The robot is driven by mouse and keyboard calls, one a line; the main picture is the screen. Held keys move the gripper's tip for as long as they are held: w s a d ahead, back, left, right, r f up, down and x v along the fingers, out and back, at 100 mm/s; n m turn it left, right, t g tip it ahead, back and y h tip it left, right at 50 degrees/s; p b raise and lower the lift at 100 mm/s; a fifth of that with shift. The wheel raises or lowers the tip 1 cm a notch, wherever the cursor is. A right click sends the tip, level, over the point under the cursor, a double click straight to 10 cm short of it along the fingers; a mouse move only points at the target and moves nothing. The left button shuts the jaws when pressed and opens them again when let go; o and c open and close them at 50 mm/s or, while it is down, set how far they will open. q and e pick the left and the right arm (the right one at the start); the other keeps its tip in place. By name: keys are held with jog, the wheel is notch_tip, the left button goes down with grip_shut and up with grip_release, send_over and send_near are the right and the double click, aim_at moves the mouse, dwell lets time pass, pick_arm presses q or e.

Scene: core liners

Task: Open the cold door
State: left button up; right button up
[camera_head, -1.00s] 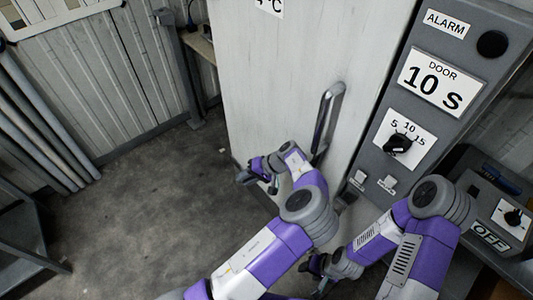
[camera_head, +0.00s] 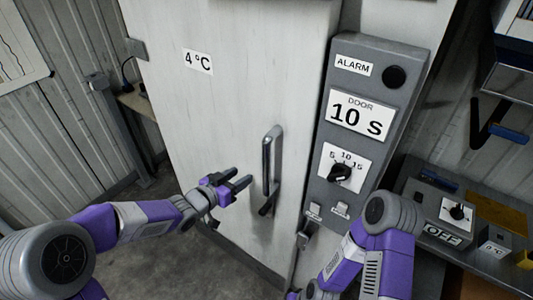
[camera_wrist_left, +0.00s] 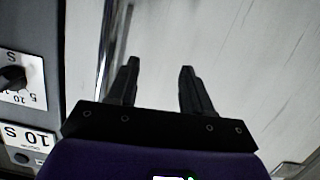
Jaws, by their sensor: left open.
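The cold door (camera_head: 215,110) is a large pale panel marked 4 °C, and it looks shut. Its upright metal bar handle (camera_head: 267,165) sits near its right edge. My left gripper (camera_head: 240,179) is open and empty, just left of the handle, with its fingers pointing towards it. In the left wrist view the open fingers (camera_wrist_left: 160,72) are in front of the pale door, and the shiny handle bar (camera_wrist_left: 107,45) runs beside the left finger, not between the fingers. My right arm is at the bottom right; its fingers are out of the picture.
A grey control panel (camera_head: 393,125) with alarm, "DOOR 10 S" sign and dial stands right of the door. A bench with a switch box marked OFF (camera_head: 440,205) is further right. Bare floor (camera_head: 150,255) lies at lower left.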

aim_at(267, 155)
pick_arm(q)
jog(key=s+d+r+m+h, duration=0.1)
jog(key=r, duration=0.2)
jog(key=s+d+r+m+h, duration=0.1)
jog(key=s+r, duration=0.1)
jog(key=s+d+r+m+h, duration=0.1)
jog(key=r+h, duration=0.1)
jog(key=r, duration=0.1)
jog(key=shift+s+d+r, duration=0.15)
jog(key=shift+s+r, duration=0.2)
jog(key=shift+s, duration=0.05)
jog(key=x, duration=0.7)
jog(key=shift+c, duration=0.3)
grip_shut()
